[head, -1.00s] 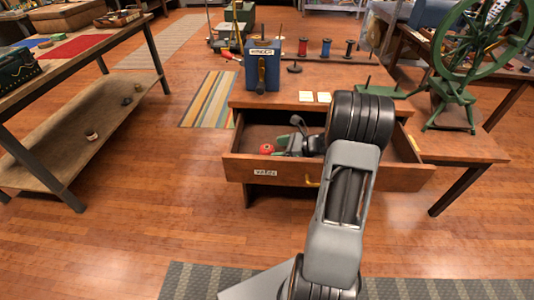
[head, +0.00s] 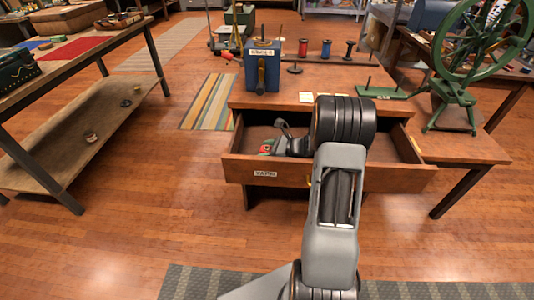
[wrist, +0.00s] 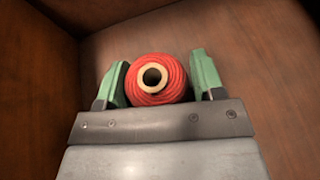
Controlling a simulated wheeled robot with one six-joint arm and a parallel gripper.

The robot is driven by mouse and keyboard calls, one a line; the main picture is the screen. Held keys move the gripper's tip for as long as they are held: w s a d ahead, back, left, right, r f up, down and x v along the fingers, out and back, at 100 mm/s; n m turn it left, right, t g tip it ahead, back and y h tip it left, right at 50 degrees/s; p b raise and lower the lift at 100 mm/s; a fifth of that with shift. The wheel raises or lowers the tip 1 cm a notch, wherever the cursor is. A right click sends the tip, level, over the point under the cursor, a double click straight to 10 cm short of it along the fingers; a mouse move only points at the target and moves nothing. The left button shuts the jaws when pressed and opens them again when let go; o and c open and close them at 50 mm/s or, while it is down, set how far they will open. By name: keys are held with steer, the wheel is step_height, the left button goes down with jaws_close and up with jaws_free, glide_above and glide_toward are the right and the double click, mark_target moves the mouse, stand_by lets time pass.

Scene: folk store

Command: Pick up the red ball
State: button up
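The red ball (wrist: 157,80) is a wound spool of red yarn with a pale core and a dark hole. It lies in the open drawer (head: 330,173) of the wooden table. In the wrist view my gripper (wrist: 158,82) has its green fingers on either side of the ball. The fingers are spread wide, close to its sides; I cannot tell whether they touch it. In the head view only a little of the red ball (head: 265,148) shows, mostly hidden by my gripper (head: 268,146).
A shelf table (head: 80,70) stands at left, with free floor between.

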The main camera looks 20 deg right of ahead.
steer(key=c, duration=0.5)
